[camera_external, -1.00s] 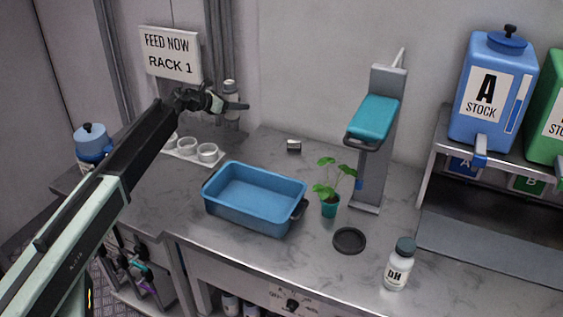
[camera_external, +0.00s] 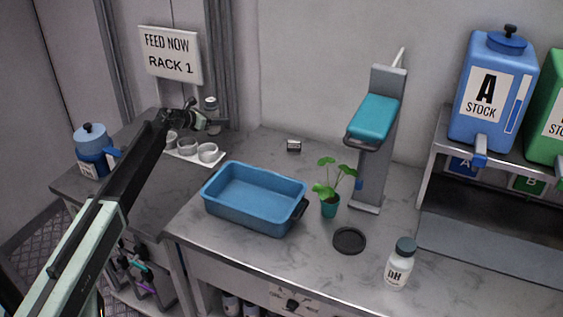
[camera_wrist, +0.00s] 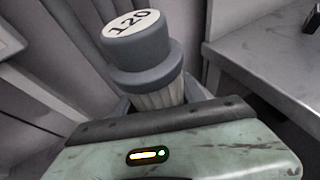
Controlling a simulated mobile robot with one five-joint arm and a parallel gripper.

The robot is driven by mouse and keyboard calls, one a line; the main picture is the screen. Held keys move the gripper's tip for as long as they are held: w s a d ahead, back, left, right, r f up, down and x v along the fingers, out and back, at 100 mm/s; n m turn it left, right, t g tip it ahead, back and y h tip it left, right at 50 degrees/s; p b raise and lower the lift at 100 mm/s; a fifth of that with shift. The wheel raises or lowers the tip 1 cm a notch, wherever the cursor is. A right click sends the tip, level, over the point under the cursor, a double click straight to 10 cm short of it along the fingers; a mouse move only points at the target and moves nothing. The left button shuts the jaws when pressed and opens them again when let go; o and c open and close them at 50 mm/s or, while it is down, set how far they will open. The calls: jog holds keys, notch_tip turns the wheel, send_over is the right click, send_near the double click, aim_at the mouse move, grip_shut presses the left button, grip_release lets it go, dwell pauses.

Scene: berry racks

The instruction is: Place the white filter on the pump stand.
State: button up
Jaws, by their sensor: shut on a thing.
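The white filter (camera_wrist: 157,88) fills the middle of the wrist view. It has a pale pleated body and a grey cap marked 120, and it tilts in that picture. My gripper (camera_external: 206,120) is shut on it, with the jaws at the lower body. In the external view the filter (camera_external: 211,104) looks roughly upright at the back left, near the wall and the white cups. Its lower end is hidden by the gripper. A tall grey stand (camera_external: 376,175) with a teal head is at the back right. I cannot tell whether this is the pump stand.
White cups on a tray (camera_external: 218,163) lie below my gripper. A blue basin (camera_external: 254,197), a potted plant (camera_external: 329,206), a black disc (camera_external: 349,241) and a pH bottle (camera_external: 399,265) are on the counter. A blue jug (camera_external: 92,148) is at the left.

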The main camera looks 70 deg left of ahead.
notch_tip(320, 180, down, 4)
jog(key=b, duration=0.4)
jog(key=shift+r, duration=0.3)
jog(key=shift+f, duration=0.15)
jog(key=o, duration=1.4)
jog(key=shift+r+p, duration=0.25)
jog(key=shift+p, duration=0.15)
jog(key=p+v, duration=0.4)
jog(key=v, duration=0.8)
jog(key=shift+f, duration=0.1)
